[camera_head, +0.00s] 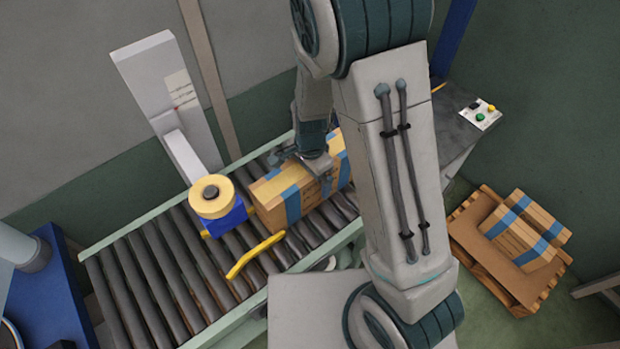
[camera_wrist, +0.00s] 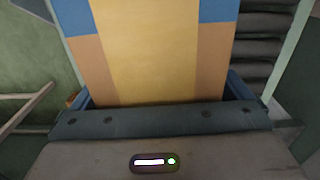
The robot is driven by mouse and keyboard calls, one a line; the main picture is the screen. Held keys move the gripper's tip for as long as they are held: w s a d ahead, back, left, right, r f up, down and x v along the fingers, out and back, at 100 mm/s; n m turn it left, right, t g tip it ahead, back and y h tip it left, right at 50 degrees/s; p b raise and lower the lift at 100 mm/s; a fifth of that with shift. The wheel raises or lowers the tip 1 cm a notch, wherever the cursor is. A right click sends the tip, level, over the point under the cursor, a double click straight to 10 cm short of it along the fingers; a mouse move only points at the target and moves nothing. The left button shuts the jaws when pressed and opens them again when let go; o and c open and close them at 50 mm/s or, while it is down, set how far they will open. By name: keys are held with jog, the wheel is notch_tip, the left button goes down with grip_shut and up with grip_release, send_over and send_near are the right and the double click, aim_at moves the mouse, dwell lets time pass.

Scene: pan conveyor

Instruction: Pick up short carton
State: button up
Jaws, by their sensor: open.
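A brown carton (camera_head: 272,212) with blue bands and a yellow strip lies on the roller conveyor, behind the tape dispenser. My gripper (camera_head: 308,172) is over the carton and hides part of its top. In the wrist view the carton (camera_wrist: 150,50) fills the middle, running up from my gripper (camera_wrist: 160,95). The gripper is open, with one blue finger at each side of the carton. I cannot tell whether the fingers touch it. More cartons (camera_head: 522,235) with blue bands lie on a wooden pallet at the right.
The roller conveyor (camera_head: 165,262) has bare rollers at its near left end. A yellow tape roll on a blue dispenser (camera_head: 225,215) with a yellow handle stands close to the carton. A grey upright post (camera_head: 160,85) rises behind the conveyor. A button panel (camera_head: 481,114) is at the right.

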jog(key=c, duration=1.5)
jog(key=shift+r, duration=0.1)
